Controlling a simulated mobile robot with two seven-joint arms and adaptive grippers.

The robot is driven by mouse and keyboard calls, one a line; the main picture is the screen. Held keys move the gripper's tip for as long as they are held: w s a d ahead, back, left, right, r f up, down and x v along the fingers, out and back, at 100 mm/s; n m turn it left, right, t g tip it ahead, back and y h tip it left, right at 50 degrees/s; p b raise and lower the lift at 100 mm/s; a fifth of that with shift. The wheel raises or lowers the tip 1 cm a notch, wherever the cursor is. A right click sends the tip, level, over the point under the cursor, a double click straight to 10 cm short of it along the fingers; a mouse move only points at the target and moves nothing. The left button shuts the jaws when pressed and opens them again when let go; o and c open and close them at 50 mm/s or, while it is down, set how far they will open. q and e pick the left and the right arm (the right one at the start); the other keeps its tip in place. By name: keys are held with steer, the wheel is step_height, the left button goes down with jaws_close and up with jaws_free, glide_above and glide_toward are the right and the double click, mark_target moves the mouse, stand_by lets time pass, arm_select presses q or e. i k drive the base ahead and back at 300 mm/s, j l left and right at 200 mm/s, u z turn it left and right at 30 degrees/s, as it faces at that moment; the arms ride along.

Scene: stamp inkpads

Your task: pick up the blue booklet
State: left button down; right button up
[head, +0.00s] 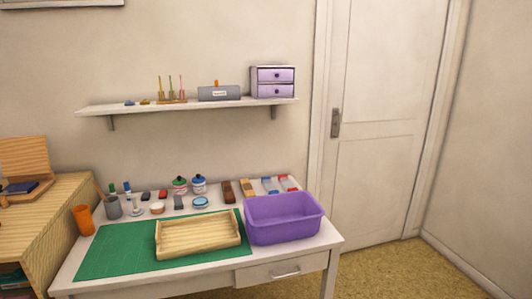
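A small dark blue flat item (20,187), which looks like a booklet, lies at the left edge of the head view. It rests on or in a brown wooden holder (43,190) on the wooden desk (62,215). It is too small to make out a cover or pages. Neither of my grippers is in view.
A white table (210,276) holds a green mat (105,250), wooden tray (198,250), purple bin (284,236), orange cup (82,219) and several small jars and blocks along the back. A wall shelf (190,105) hangs above. Floor (450,280) at right is clear.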

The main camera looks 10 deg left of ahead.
mark_target(22, 188)
steer(key=i+j, duration=0.1)
steer(key=j, duration=0.25)
steer(key=j+u, duration=0.15)
steer(key=u, duration=0.3)
steer(key=i+j+u, duration=0.1)
steer(key=u, duration=1.4)
steer(key=j+z, duration=0.1)
steer(key=z, duration=0.3)
steer(key=j+z, duration=0.15)
steer(key=z, duration=0.2)
steer(key=j+z, duration=0.25)
steer(key=j, duration=0.2)
steer(key=k+j+z, duration=0.1)
steer(key=j+z, duration=0.2)
steer(key=j, duration=0.5)
steer(key=k+j+z, duration=0.1)
steer(key=j, duration=0.2)
steer(key=k+j, duration=0.15)
steer(key=j, duration=0.2)
steer(key=i+z, duration=0.05)
